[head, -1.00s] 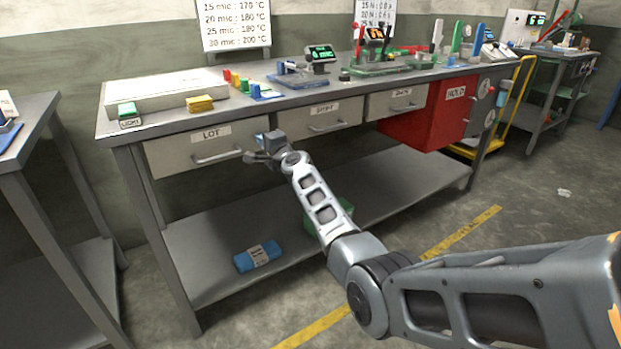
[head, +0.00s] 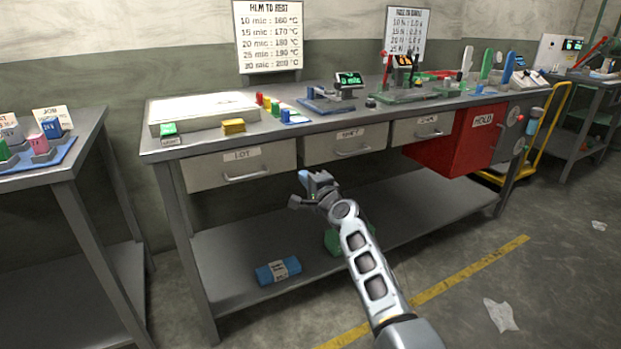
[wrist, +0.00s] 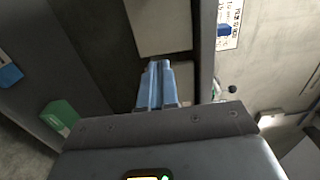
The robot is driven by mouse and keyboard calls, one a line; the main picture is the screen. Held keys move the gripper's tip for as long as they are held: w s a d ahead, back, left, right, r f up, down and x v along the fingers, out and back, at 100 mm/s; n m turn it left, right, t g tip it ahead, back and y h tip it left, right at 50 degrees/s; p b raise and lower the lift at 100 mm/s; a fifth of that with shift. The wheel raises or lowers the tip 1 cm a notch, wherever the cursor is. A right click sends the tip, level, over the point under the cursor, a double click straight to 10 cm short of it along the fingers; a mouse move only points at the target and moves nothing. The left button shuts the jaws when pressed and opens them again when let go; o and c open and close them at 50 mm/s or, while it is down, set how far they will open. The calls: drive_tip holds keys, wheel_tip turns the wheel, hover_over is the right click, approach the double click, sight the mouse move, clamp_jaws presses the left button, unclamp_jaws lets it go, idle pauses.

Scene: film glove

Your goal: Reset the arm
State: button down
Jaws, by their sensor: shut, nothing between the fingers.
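My gripper (head: 304,177) is in front of the workbench (head: 205,265), just below and to the right of the LOT drawer (head: 240,166). It is apart from the drawer handle. In the wrist view my gripper's blue fingers (wrist: 156,85) are together with nothing between them. My arm reaches up from the bottom of the head view. The LOT drawer and the drawers to its right look closed.
A red HOLD bin (head: 455,142) hangs under the bench's right end. A blue pack (head: 278,271) and a partly hidden green thing (head: 333,241) lie on the lower shelf. Another table (head: 75,150) stands at left. Open floor lies in front, with some litter (head: 501,315).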

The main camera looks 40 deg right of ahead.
drive_tip(key=shift+v, duration=1.2)
drive_tip(key=s+a+f+n+g+p, duration=0.1)
drive_tip(key=s+a+f+n, duration=0.1)
drive_tip(key=s+a+f, duration=0.3)
drive_tip(key=s+a+f+n+p, duration=0.2)
drive_tip(key=s+a+f+n, duration=0.15)
drive_tip(key=s, duration=0.35)
drive_tip(key=s+a+r+n+g+y+p, duration=0.1)
drive_tip(key=s+a+n, duration=0.2)
drive_tip(key=s+a, duration=0.5)
drive_tip(key=s+a+n+y+p, duration=0.1)
drive_tip(key=s+a+n, duration=0.3)
drive_tip(key=s, duration=0.8)
drive_tip(key=s+a+r+n+y+p, duration=0.1)
drive_tip(key=s+a+r+n, duration=0.3)
drive_tip(key=s+r, duration=0.4)
drive_tip(key=s+a+r+n+y+p, duration=0.2)
drive_tip(key=s+a+r+n, duration=0.3)
drive_tip(key=s+r, duration=0.4)
drive_tip(key=s+a, duration=0.1)
drive_tip(key=s, duration=0.2)
drive_tip(key=shift+s+r+y+p, duration=0.15)
drive_tip(key=shift+s+y+p, duration=0.15)
drive_tip(key=shift+s+p, duration=0.05)
drive_tip(key=shift+a, duration=0.2)
